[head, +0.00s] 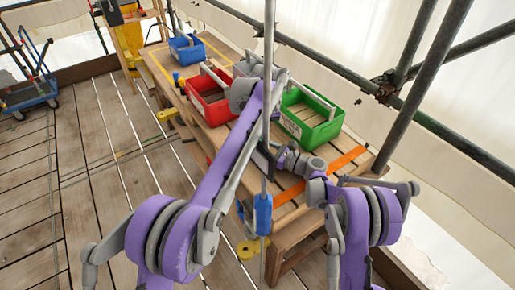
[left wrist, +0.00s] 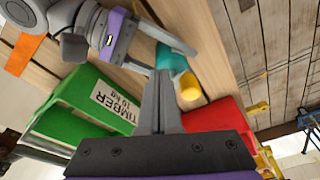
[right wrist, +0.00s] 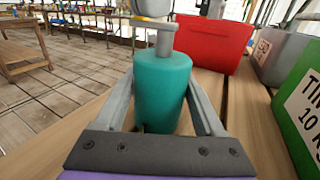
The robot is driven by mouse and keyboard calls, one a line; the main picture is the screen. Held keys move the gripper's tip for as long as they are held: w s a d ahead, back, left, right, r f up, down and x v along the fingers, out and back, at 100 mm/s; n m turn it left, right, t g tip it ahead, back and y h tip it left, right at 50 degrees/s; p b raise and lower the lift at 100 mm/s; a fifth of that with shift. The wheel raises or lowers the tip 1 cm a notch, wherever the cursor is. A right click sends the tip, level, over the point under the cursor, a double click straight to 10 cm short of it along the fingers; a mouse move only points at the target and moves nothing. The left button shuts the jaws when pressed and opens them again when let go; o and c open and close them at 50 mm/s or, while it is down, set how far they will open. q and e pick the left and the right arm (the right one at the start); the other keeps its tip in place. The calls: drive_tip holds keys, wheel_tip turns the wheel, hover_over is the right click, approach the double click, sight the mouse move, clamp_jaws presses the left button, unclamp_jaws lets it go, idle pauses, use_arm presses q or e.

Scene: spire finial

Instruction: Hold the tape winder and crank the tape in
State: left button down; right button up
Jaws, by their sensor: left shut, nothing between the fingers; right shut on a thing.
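The tape winder, a teal cylinder (right wrist: 162,88) with a grey post on top, stands between the fingers of my right gripper (right wrist: 163,105), which is shut on it. In the left wrist view, the teal body (left wrist: 176,58) shows beside a yellow crank knob (left wrist: 188,86). My left gripper (left wrist: 160,75) is shut and empty, its fingertips close beside the knob; I cannot tell whether they touch. An orange strip, seemingly the tape (head: 345,161), crosses the table's near end; it also shows in the left wrist view (left wrist: 22,55). The arms hide the winder in the head view.
A green bin (head: 312,118), red bin (head: 208,98) and blue bin (head: 187,50) stand on the wooden table (head: 232,53). A vertical rod with a blue sleeve (head: 263,214) hangs before the arms.

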use_arm(q)
drive_tip(key=shift+w+a+f, duration=0.1)
drive_tip(key=shift+a, duration=0.05)
idle(0.5)
drive_tip(key=shift+w+a, duration=0.25)
drive_tip(key=shift+a, duration=0.2)
drive_tip(key=shift+s+a, duration=0.1)
drive_tip(key=shift+a, duration=0.2)
drive_tip(key=shift+s+d, duration=0.15)
drive_tip(key=shift+d, duration=0.05)
idle(0.3)
wheel_tip(320, 180, up, 7)
idle(0.8)
